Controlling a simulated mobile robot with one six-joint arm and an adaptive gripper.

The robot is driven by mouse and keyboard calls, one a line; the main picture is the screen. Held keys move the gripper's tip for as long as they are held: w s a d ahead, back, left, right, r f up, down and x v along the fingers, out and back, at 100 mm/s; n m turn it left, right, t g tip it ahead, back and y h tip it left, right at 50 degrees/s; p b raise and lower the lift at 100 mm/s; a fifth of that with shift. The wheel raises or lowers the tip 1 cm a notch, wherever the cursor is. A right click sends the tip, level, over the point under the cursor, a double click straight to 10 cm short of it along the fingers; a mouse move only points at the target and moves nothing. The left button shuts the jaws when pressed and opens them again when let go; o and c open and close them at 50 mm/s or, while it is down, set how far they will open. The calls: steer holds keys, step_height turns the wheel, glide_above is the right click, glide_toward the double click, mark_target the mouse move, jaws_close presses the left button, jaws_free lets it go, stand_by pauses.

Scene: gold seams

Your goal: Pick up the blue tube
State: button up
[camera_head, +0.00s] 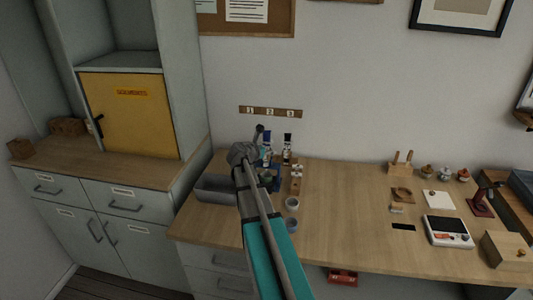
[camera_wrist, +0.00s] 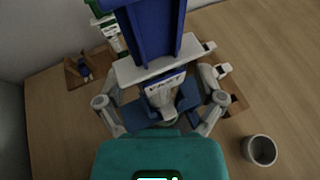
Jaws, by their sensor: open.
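The blue tube (camera_wrist: 152,38) fills the top middle of the wrist view, with a white collar and a white label with dark lettering below its blue part. My gripper (camera_wrist: 162,95) is open, with one grey finger on each side of the tube's lower part. I cannot tell whether either finger touches it. A blue holder shows beneath the tube's lower end, partly hidden by my teal gripper body. In the head view my arm hides much of this spot; a blue and white tube (camera_head: 267,144) stands just behind it.
A second tube, black and white (camera_head: 287,150), stands close on the right in the head view. A grey cup (camera_wrist: 261,150) is at the wrist view's lower right. A grey bin (camera_head: 214,190) stands left of my arm. The desk's middle (camera_head: 340,215) is clear.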

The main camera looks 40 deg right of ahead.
stand_by(0.4)
jaws_close()
steer(key=shift+r, duration=0.2)
stand_by(0.3)
step_height(320, 180, up, 2)
steer(key=shift+r+p, duration=0.1)
steer(key=shift+p, duration=1.15)
steer(key=s+a+r+p, duration=0.1)
steer(key=s+r+p, duration=0.9)
steer(key=s, duration=0.4)
steer(key=shift+r, duration=0.2)
